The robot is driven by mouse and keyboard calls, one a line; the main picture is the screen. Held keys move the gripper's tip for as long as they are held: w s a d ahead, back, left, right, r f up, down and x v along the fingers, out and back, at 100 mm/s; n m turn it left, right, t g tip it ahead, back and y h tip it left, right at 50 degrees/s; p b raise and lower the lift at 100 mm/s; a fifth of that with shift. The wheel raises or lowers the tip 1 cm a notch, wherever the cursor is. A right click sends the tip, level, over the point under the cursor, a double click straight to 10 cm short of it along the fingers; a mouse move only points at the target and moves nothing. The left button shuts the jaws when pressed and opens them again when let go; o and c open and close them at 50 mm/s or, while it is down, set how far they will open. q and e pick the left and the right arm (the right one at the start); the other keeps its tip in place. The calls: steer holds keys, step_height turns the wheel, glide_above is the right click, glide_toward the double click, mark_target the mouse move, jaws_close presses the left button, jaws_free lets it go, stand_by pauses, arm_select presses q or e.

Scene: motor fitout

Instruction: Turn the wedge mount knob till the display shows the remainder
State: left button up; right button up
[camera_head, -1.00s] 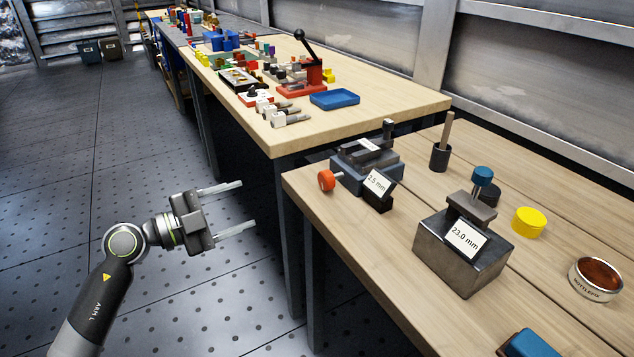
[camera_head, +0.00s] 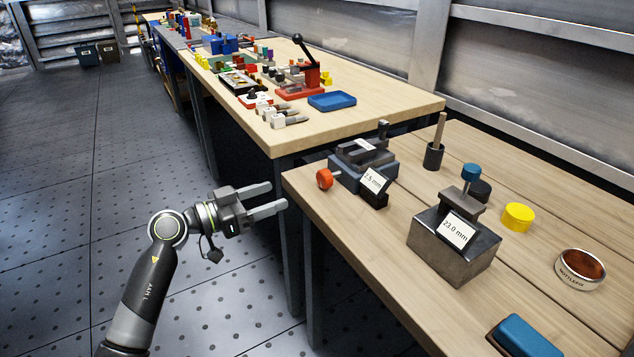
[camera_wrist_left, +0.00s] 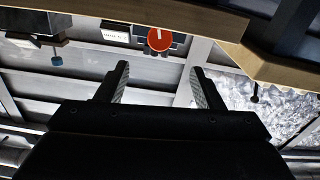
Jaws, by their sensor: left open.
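An orange-red knob (camera_head: 324,179) sticks out from the left side of a dark blue-grey wedge mount (camera_head: 362,168) near the left edge of the near bench. A tilted display (camera_head: 374,181) on the mount's front reads 2.5 mm. A grey steel block (camera_head: 452,248) to the right has a blue-topped post and a card (camera_head: 459,231) reading 23.0 mm. My left gripper (camera_head: 278,199) is open and empty, off the bench's left edge and apart from the knob. In the left wrist view the knob (camera_wrist_left: 160,39) shows beyond the fingers (camera_wrist_left: 158,88). My right gripper is not in view.
The near bench also bears a black cup with a stick (camera_head: 434,156), a yellow cylinder (camera_head: 517,217), a round tin (camera_head: 580,268) and a blue box (camera_head: 525,336). The far bench holds a red lever press (camera_head: 300,83) and a blue tray (camera_head: 332,101). The floor left is clear.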

mark_target(320, 179)
arm_select(q)
steer(key=b+x, duration=0.2)
steer(key=x, duration=0.8)
steer(key=shift+w+d, duration=0.15)
steer(key=shift+d, duration=0.05)
steer(key=shift+x, duration=0.8)
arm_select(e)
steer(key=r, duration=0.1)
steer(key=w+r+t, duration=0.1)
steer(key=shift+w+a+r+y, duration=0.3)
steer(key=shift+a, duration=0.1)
